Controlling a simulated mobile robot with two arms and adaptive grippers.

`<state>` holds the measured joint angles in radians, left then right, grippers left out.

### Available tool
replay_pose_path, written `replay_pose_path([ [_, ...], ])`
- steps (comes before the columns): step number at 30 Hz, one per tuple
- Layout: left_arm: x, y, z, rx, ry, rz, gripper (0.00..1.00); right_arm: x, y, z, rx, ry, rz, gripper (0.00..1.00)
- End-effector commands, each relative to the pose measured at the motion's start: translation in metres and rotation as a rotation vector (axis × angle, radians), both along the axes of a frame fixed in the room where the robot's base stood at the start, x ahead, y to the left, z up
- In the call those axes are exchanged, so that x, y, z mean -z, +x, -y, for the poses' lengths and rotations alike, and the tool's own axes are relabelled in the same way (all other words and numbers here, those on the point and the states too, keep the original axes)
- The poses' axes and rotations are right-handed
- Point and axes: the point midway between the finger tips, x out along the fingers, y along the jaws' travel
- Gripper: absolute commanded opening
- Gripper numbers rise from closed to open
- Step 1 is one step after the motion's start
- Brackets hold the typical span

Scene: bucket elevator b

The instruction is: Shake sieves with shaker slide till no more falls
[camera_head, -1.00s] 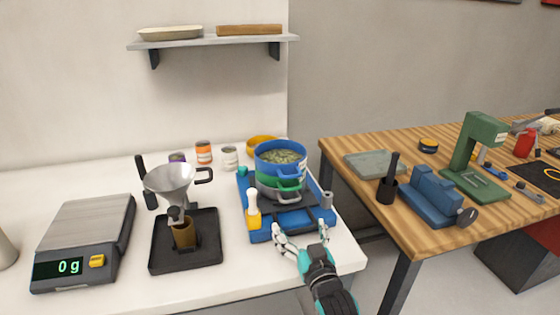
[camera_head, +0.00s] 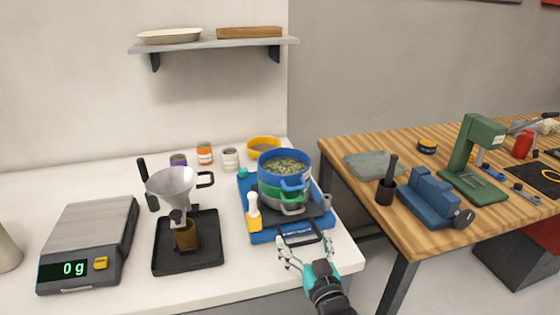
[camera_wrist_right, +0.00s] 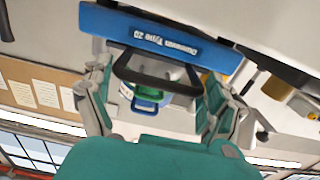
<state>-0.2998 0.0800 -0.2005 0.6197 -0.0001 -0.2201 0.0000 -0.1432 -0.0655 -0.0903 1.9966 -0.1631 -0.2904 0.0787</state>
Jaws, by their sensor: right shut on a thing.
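The sieve stack stands upright on the shaker slide: a blue sieve (camera_head: 283,172) on top with greenish pieces in it, a green sieve (camera_head: 268,191) under it, and a grey pan (camera_head: 293,209) at the bottom. The slide has a blue base (camera_head: 263,237) and a black carriage with a black handle (camera_head: 318,238) at its front. My right gripper (camera_head: 303,251) is shut on this handle. In the right wrist view the handle (camera_wrist_right: 155,78) lies between the fingers (camera_wrist_right: 155,95). What lies inside the lower sieves is hidden. My left gripper is not in view.
A yellow-handled brush (camera_head: 253,212) stands at the base's left side. A funnel (camera_head: 174,187) stands over a black tray (camera_head: 205,250), left of the slide. A scale (camera_head: 95,240) reads 0 g. A yellow bowl (camera_head: 263,146) and small cans stand behind. A wooden workbench (camera_head: 400,225) is at right.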

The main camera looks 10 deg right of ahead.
Motion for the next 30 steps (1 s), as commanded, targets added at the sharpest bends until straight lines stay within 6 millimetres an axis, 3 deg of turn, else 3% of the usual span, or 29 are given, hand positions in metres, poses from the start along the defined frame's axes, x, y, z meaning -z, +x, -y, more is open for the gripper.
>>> replay_pose_path([
  [11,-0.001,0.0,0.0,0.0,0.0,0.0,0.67,-0.004,0.001,0.001,0.002,0.001,0.01,0.64],
  [24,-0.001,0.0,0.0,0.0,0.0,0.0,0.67,-0.004,0.04,-0.001,0.002,0.002,0.011,0.64],
  [30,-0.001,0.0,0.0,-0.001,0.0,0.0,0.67,-0.004,0.044,-0.001,0.002,0.002,0.009,0.64],
])
